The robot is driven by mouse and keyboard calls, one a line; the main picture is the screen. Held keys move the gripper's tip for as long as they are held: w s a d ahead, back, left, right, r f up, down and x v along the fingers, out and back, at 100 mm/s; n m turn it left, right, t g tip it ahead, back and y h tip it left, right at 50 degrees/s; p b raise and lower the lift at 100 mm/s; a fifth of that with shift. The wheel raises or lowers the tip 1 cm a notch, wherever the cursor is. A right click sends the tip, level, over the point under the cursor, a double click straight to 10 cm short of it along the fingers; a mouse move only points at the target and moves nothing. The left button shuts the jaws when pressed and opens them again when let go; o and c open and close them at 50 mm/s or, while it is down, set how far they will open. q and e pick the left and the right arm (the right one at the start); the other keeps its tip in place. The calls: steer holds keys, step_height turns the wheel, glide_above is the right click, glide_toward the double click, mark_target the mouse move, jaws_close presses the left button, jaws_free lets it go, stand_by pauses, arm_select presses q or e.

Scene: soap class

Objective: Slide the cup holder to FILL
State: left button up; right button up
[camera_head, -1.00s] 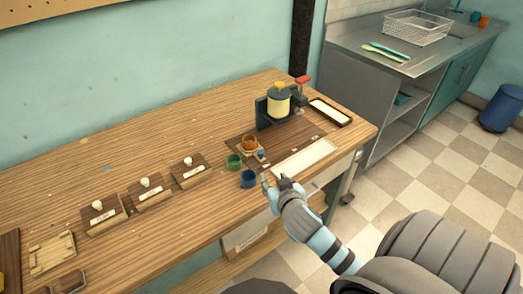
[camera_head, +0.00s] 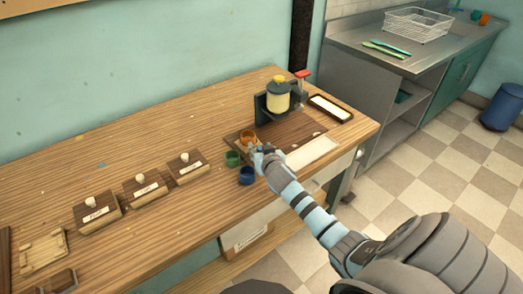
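The orange cup (camera_head: 248,136) sits in the light wooden cup holder at the left of the dark board (camera_head: 292,127). The holder is now mostly hidden behind my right gripper. My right gripper (camera_head: 257,151) is at the front of the holder, just below the orange cup; whether it touches is too small to tell, as is whether its fingers are open or shut. The dispenser (camera_head: 278,99), with a yellowish tank and a red-topped lever (camera_head: 302,74), stands behind and to the right of the cup. My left gripper is not in view.
A green cup (camera_head: 233,158) and a blue cup (camera_head: 246,176) stand close left of and below my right gripper. A white panel (camera_head: 313,153) lies at the table's front edge. Several labelled wooden blocks with white knobs (camera_head: 185,157) stand to the left. A dark-rimmed tray (camera_head: 330,108) lies at right.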

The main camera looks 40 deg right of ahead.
jaws_close()
